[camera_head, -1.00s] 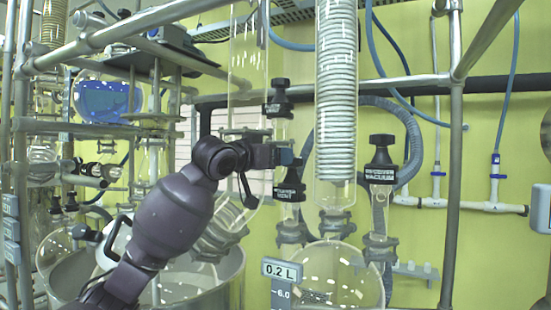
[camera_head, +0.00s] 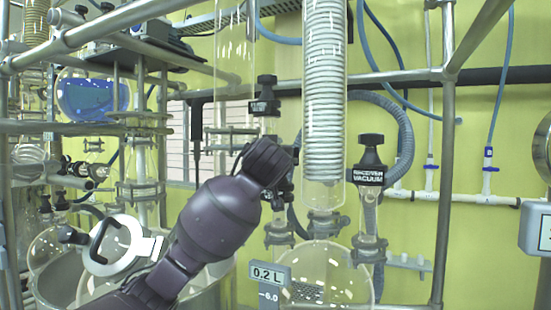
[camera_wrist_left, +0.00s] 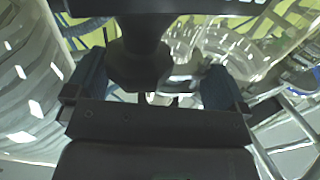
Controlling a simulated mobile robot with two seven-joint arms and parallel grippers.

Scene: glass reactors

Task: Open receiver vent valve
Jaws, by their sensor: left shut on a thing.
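The receiver vent valve is mostly hidden behind my left gripper (camera_head: 284,160) in the head view; only a dark part shows below the jaws. In the left wrist view its black knob (camera_wrist_left: 140,62) sits between the two fingers of my left gripper (camera_wrist_left: 155,85), which is shut on it. Whether the knob is turned cannot be told. My right gripper is in neither view.
The receiver vacuum valve (camera_head: 370,160) stands to the right, beyond the glass coil condenser (camera_head: 323,100). Another black-knobbed valve (camera_head: 265,95) is above my gripper. The round glass receiver (camera_head: 325,270) is below. Metal frame bars (camera_head: 445,180) stand at the right.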

